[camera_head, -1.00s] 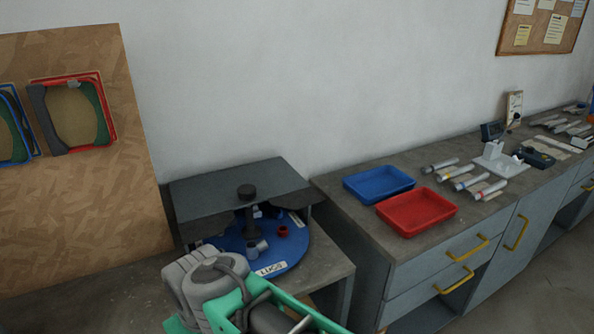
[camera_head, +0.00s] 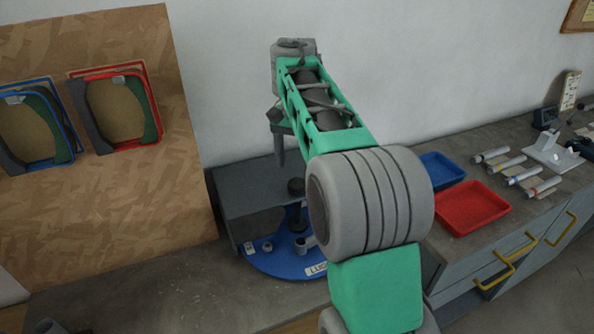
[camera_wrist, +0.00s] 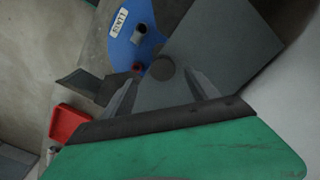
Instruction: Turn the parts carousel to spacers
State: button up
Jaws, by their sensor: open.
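The parts carousel (camera_head: 283,265) is a blue disc under a grey cover (camera_head: 240,190), with small parts standing on it. A label reading LUGS (camera_head: 316,270) is at its front edge; another white label (camera_head: 249,248) on the left is too small to read. A dark round knob (camera_head: 296,186) stands at the top of the carousel's post. My gripper (camera_head: 280,162) points down above the cover, near the knob. In the wrist view the open fingers (camera_wrist: 162,88) are spread either side of the knob (camera_wrist: 162,67), apart from it. The disc (camera_wrist: 150,16) also shows there. My arm hides the carousel's right side.
A blue tray (camera_head: 440,168) and a red tray (camera_head: 470,208) sit on the workbench to the right, with several tubes beyond them. A board (camera_head: 180,120) with hanging frames stands at the left. The bench before the carousel is clear.

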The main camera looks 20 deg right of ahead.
aim_at(297, 183)
jog(key=shift+w+d+r, duration=0.15)
jog(key=shift+w+d, duration=0.1)
jog(key=shift+w, duration=0.2)
notch_tip(297, 183, down, 8)
jog(key=b, duration=0.7)
jog(key=shift+r, duration=0.2)
jog(key=shift+c, duration=0.2)
grip_shut()
